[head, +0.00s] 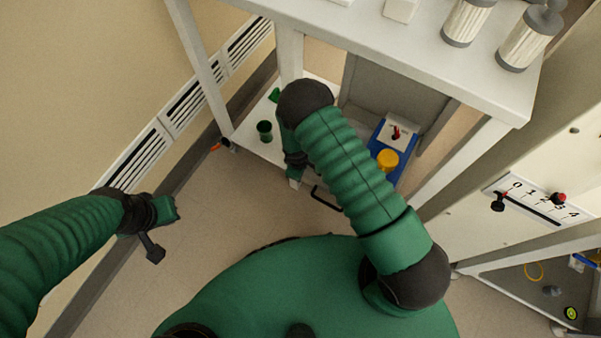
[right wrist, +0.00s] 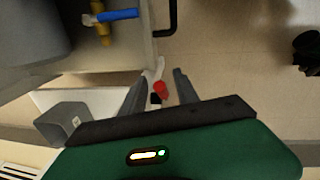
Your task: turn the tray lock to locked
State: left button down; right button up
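In the head view, a white plate with a red pointer (head: 395,133) is on a blue piece (head: 376,150) on the lower shelf, beside a yellow-lidded item (head: 387,159). It looks like a dial or lock, but its markings are too small to read. My right gripper (head: 296,165) is over the shelf's front, left of the plate, mostly hidden by its own arm. In the right wrist view its fingers (right wrist: 160,82) are apart, with a small red and black part (right wrist: 160,88) showing between them; contact cannot be told. My left gripper (head: 160,232) is far left, away from the shelf.
A black bar handle (head: 326,199) sticks out at the shelf's front. A dark green cup (head: 265,131) stands on the shelf. The right wrist view shows a blue-handled valve (right wrist: 112,16). A numbered slider panel (head: 535,203) is at right.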

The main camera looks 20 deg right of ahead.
jog(key=shift+c, duration=0.4)
grip_shut()
dwell(1.1)
